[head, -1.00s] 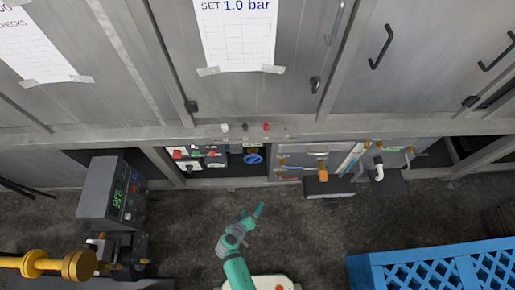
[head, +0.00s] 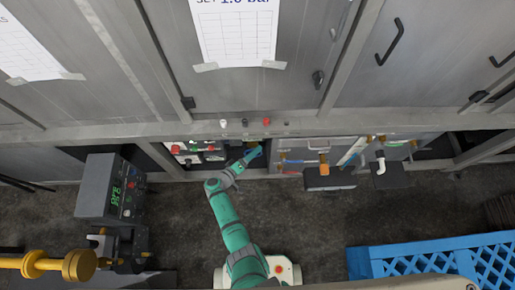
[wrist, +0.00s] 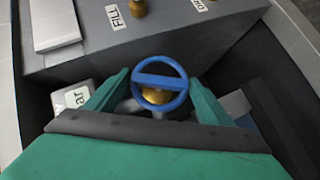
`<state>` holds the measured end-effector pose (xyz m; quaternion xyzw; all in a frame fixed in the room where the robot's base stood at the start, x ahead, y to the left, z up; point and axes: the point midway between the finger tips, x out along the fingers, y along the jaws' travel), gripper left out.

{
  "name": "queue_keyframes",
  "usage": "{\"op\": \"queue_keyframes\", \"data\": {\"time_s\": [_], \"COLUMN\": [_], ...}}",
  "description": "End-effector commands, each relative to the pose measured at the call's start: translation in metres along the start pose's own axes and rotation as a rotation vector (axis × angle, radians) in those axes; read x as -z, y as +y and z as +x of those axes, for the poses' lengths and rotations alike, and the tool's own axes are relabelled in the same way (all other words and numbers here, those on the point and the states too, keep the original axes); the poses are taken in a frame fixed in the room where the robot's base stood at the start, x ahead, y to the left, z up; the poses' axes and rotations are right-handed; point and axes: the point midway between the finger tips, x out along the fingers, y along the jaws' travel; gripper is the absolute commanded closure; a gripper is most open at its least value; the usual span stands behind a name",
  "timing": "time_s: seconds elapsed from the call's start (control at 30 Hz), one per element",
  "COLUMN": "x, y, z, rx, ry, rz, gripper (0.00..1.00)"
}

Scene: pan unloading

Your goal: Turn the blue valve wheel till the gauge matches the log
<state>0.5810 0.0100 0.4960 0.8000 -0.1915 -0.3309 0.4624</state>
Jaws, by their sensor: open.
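The blue valve wheel (wrist: 160,79) shows in the wrist view, with a crossbar and a brass part behind it. My gripper (wrist: 160,92) is open, with one green finger to the left of the wheel and one to the right. I cannot tell whether either finger touches the rim. In the head view my gripper (head: 252,156) reaches the low panel and largely covers the wheel. A white block marked "bar" (wrist: 76,97), perhaps the gauge, is partly hidden beside the left finger; no reading shows. The log sheet (head: 235,35) hangs above, its "SET 1.0 bar" heading cut by the picture's top edge.
A grey box (wrist: 140,45) with a "FILL" label lies beyond the wheel. Pipes and taps (head: 323,168) stand right of my gripper. A blue crate (head: 440,262) is at lower right, and a dark machine with a green display (head: 112,190) at left. The floor between is clear.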

Motion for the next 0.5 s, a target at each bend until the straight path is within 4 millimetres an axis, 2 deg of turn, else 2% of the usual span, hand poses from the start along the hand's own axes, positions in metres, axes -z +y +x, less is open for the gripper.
{"op": "queue_keyframes", "data": {"time_s": [0.1,0.2,0.5], "x": [0.000,0.000,-0.001], "y": [0.001,0.000,0.000], "z": [0.023,0.036,0.054], "rx": [-0.001,-0.001,0.000], "ry": [-0.004,-0.002,-0.002], "rz": [0.000,-0.001,0.001], "gripper": [0.25,0.25,0.25]}}
